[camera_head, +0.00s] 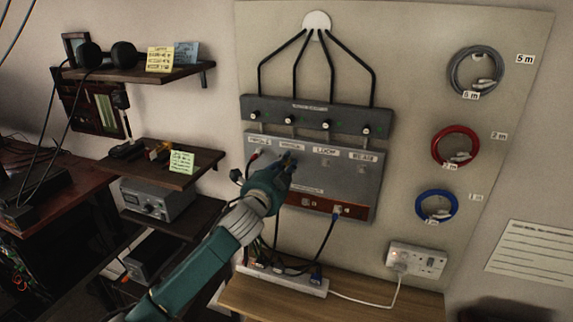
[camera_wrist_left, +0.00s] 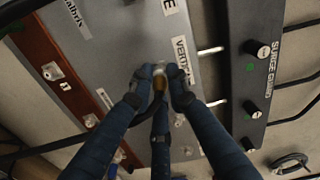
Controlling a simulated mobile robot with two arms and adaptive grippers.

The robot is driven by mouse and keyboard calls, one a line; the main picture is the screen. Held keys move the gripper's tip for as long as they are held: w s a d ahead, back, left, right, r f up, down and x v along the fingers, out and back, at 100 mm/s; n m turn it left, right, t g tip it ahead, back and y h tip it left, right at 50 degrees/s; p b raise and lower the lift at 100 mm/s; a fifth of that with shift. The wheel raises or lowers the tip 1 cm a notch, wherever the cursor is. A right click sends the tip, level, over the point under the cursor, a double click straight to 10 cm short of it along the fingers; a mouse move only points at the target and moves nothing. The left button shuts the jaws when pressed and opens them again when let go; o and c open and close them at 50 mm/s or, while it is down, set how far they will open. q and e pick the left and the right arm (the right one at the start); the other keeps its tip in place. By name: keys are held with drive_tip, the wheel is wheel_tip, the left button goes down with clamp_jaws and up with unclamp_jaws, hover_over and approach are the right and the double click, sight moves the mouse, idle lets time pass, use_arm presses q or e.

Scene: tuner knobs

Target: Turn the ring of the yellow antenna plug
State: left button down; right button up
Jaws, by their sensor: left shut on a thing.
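In the head view my left gripper (camera_head: 287,163) is up against the grey panel (camera_head: 350,180), under the row of labels. There the plug is hidden behind the fingers. How far the ring is turned cannot be told. My right gripper is in neither view.
A dark strip with several black knobs (camera_head: 326,124) runs above the panel. A red plug (camera_head: 253,157) is left of my gripper. A red-brown strip with a plugged cable (camera_head: 337,211) is below. Coiled cables (camera_head: 455,147) hang at right. Shelves (camera_head: 160,165) stand at left.

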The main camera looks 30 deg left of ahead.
use_arm(q)
drive_tip(key=n, duration=0.5)
drive_tip(key=shift+r+n, duration=0.1)
drive_tip(key=shift+n, duration=0.2)
drive_tip(key=n+p, duration=0.1)
drive_tip(key=n, duration=0.3)
drive_tip(key=shift+n, duration=0.3)
drive_tip(key=n+p, duration=0.1)
drive_tip(key=n, duration=0.4)
drive_tip(key=shift+p, duration=0.35)
drive_tip(key=n+p, duration=0.1)
drive_tip(key=n, duration=0.4)
drive_tip(key=shift+r+n+p, duration=0.1)
drive_tip(key=shift+n+p, duration=0.3)
drive_tip(key=shift+n, duration=0.9)
drive_tip(key=n, duration=0.4)
drive_tip(key=shift+n, duration=0.3)
drive_tip(key=n, duration=0.3)
drive_tip(key=shift+r+n, duration=0.1)
drive_tip(key=shift+n, duration=1.8)
